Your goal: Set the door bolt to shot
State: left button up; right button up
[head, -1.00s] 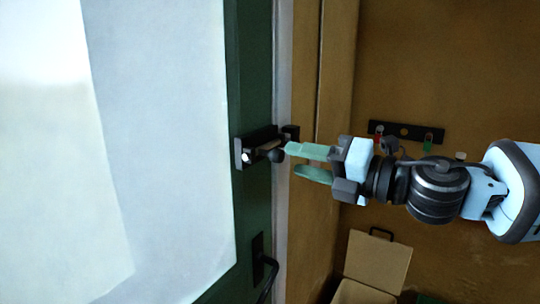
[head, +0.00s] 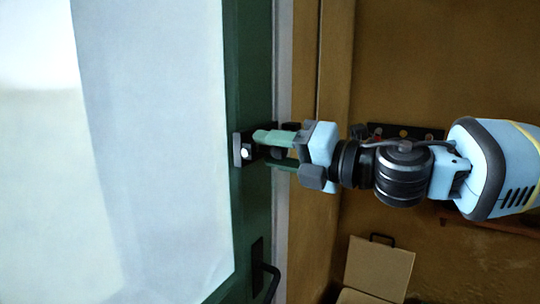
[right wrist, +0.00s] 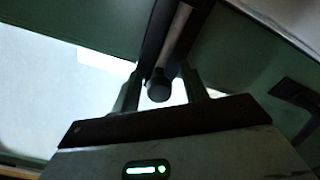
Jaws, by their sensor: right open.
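The door bolt (head: 242,151) is mounted on the green door edge (head: 252,215), its dark bracket and light rod end showing left of my right gripper. My right gripper (head: 268,150) is open, its green fingers reaching over the bolt and hiding most of it in the head view. In the right wrist view, the bolt's metal rod (right wrist: 177,38) runs down to a dark round knob (right wrist: 159,86). The knob lies between the two open fingers, with gaps beside it, so the fingers do not look closed on it. My left gripper is not in view.
A dark door handle (head: 266,272) sits below the bolt on the door. A wooden frame (head: 335,90) stands right of it. A hook rack (head: 405,133) is on the brown wall behind my arm. An open box lid (head: 379,268) is at the lower right.

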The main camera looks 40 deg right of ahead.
jog(key=shift+w+a, duration=0.15)
jog(key=shift+w, duration=0.05)
grip_shut()
dwell(0.3)
jog(key=d, duration=0.1)
jog(key=w+d, duration=0.1)
jog(key=d, duration=0.1)
jog(key=shift+w+d+r+p, duration=0.15)
jog(key=shift+w+d+p, duration=0.1)
jog(key=shift+d+p, duration=0.15)
grip_release()
jog(key=shift+s, duration=0.1)
